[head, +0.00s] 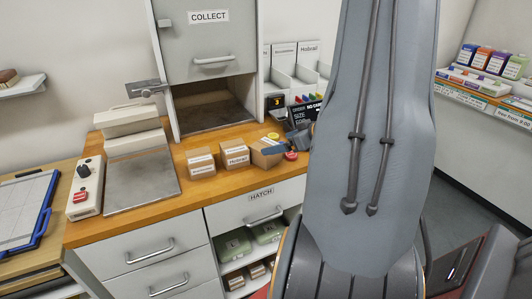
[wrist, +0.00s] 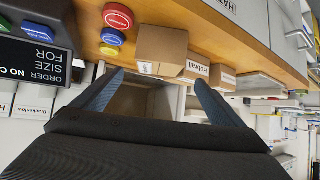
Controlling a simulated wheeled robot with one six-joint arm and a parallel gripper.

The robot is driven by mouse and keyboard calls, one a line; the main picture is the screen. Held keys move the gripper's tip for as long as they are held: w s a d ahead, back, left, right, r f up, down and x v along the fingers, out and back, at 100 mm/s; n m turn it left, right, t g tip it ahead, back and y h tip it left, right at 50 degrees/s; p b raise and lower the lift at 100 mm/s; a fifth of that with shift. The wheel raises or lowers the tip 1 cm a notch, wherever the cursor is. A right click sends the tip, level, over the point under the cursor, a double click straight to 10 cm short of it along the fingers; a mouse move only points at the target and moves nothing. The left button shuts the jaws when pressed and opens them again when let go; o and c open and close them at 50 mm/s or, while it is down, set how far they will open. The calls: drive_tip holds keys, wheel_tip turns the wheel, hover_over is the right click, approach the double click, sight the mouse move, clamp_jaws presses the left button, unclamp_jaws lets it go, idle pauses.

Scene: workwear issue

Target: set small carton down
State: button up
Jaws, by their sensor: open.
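Three brown cartons stand in a row on the wooden counter, and I cannot tell which one the task means. The right-hand carton (head: 263,158) is nearest my gripper; in the wrist view it appears as the largest carton (wrist: 162,46), just beyond the fingertips. The middle carton (head: 235,157) is labelled Hobnail and shows in the wrist view (wrist: 196,70). The left carton (head: 201,163) stands beside it. My gripper (wrist: 158,78) is open, its blue fingers wide apart with nothing held between them. In the head view my arm hides part of it.
The COLLECT hatch (head: 210,62) is raised over an open bay (head: 210,110) behind the cartons. A grey plate device (head: 140,178) stands left. A red button (head: 290,156), a yellow button (head: 273,136) and a dark order sign (wrist: 34,55) are close to my gripper.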

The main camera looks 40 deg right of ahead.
sight(267, 146)
drive_tip(key=shift+p+x, duration=1.05)
drive_tip(key=shift+x, duration=2.5)
drive_tip(key=shift+d+f, duration=0.1)
drive_tip(key=shift+d, duration=0.05)
drive_tip(key=c, duration=1.4)
